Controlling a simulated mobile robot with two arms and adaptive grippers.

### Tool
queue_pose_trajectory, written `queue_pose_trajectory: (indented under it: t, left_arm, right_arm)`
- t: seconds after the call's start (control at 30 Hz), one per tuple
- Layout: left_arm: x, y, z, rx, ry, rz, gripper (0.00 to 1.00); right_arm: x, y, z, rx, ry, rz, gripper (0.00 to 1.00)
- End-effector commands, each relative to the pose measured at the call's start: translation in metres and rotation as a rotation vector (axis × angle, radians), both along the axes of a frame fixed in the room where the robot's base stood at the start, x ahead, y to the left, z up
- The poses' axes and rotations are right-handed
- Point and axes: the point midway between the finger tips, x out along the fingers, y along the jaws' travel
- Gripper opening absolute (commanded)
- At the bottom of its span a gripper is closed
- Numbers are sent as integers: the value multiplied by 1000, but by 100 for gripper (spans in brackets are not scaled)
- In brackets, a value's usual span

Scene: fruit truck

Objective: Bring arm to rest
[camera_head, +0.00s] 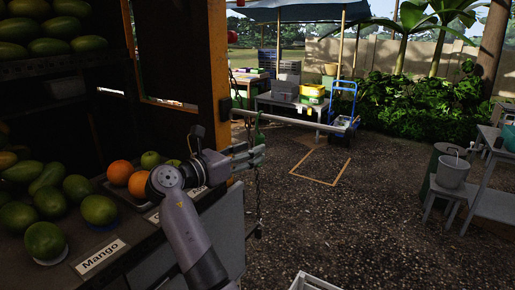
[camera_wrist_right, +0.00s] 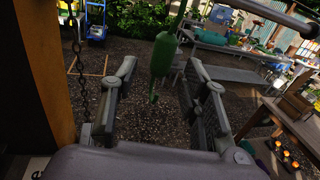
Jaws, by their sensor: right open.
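My right gripper (camera_head: 259,153) reaches out past the wooden post at the right end of the fruit stall. In the right wrist view, the right gripper (camera_wrist_right: 162,68) has its two fingers spread apart. A green hanging object with a hook at its lower end (camera_wrist_right: 163,54) shows in the gap between the fingers. I cannot tell how far beyond the fingertips it hangs. In the head view, part of this green object (camera_head: 258,131) shows just above the gripper. My left gripper is not in view.
A metal bar (camera_head: 290,121) extends from the post (camera_head: 216,70); a chain hangs beside it (camera_wrist_right: 79,60). Oranges (camera_head: 120,173) and mangoes lie on the stall counter near my arm. A blue hand truck (camera_head: 344,100) stands farther back. The middle ground is open.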

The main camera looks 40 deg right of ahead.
Motion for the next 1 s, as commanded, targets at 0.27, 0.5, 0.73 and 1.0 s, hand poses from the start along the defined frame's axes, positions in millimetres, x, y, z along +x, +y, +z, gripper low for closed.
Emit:
queue_pose_trajectory:
  t: [0.27,0.5,0.73,1.0]
  left_arm:
    - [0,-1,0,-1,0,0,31]
    - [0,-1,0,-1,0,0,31]
    - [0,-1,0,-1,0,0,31]
    - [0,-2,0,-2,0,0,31]
  right_arm:
    - [-5,28,0,1,0,-1,42]
    - [-7,25,-15,30,-26,9,42]
    - [-32,8,-145,344,-319,69,42]
    - [-118,25,-303,911,-781,-61,42]
